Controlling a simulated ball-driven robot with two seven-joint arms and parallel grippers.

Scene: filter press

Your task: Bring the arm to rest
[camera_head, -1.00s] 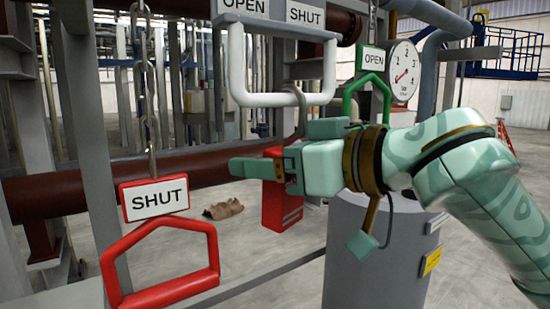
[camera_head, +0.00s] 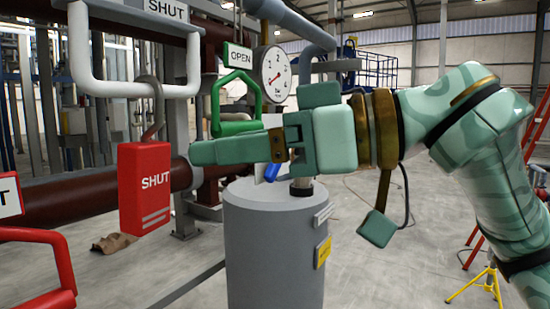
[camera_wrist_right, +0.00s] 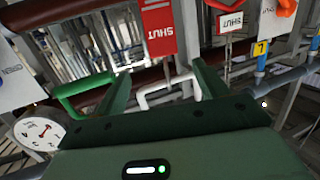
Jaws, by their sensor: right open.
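My right arm comes in from the right in the head view. Its green gripper (camera_head: 197,152) points left in mid-air, in front of the dark red pipe and above the grey cylinder (camera_head: 262,225). The jaws are open; I see nothing between the two fingers in the wrist view (camera_wrist_right: 163,88). The red SHUT tag (camera_head: 145,190) hangs from a hook to the left of the fingertips, apart from them. It also shows beyond the fingers in the wrist view (camera_wrist_right: 158,28). My left gripper is out of view.
A green OPEN handle (camera_head: 215,105) and a dial gauge (camera_head: 273,75) stand behind the gripper. A white handle (camera_head: 135,90) is at upper left, a red handle (camera_head: 62,262) at lower left. A red ladder (camera_head: 475,245) stands right. Open floor lies between cylinder and arm.

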